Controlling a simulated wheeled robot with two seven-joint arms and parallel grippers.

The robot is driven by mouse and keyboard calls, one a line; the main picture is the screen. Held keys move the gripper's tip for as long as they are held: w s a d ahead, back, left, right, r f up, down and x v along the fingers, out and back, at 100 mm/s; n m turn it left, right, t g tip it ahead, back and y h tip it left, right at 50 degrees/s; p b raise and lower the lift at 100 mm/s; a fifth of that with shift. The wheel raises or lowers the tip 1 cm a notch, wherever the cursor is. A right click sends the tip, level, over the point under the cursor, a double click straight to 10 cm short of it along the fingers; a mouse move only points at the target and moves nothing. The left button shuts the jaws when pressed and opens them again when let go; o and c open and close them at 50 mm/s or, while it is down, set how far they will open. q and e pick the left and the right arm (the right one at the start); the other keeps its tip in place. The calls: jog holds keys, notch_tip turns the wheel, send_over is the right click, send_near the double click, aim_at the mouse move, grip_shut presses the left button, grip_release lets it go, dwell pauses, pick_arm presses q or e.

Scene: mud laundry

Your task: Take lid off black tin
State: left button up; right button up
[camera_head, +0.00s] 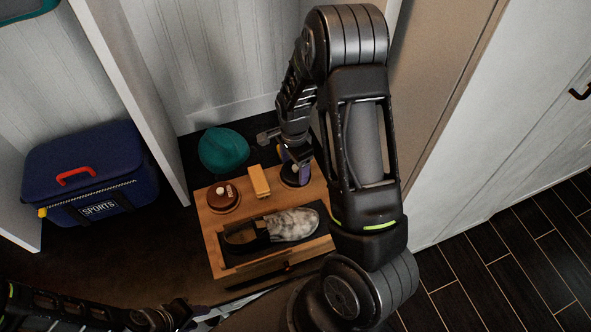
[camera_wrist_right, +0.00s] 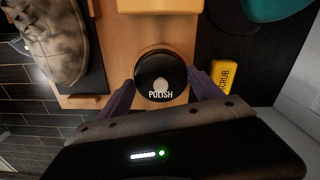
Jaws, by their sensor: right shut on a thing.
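The black tin (camera_wrist_right: 160,70) is round, with a black top, a pale round spot and the word POLISH. In the head view the tin (camera_head: 295,176) stands at the back right of the wooden board (camera_head: 216,240), partly hidden by my right arm. My right gripper (camera_wrist_right: 163,82) is shut on the tin, one purple finger on each side. In the head view the right gripper (camera_head: 296,158) reaches down over it. The lid looks seated on top; whether the fingers press the lid or the body I cannot tell. My left gripper (camera_head: 205,316) is at the bottom edge, away from the board; its jaws are unclear.
A brown tin (camera_head: 223,196), a yellow-tan block (camera_head: 259,181) and a muddy shoe (camera_head: 285,226) are on the board. A teal cap (camera_head: 222,150) lies behind it. A yellow SCRUB item (camera_wrist_right: 226,76) is beside the board. A blue sports bag (camera_head: 90,175) stands left, past a partition.

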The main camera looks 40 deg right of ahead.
aim_at(295, 169)
notch_tip(295, 169, up, 10)
dwell(0.7)
dwell(0.9)
jog(key=w+a+r+n, duration=0.4)
jog(key=a+n, duration=0.4)
jog(key=n, duration=0.1)
jog(key=w+a+r+n, duration=0.4)
jog(key=a+n, duration=0.4)
jog(key=n, duration=0.2)
jog(key=shift+w+a+r, duration=0.25)
jog(key=shift+w+r, duration=0.15)
jog(key=shift+r, duration=0.2)
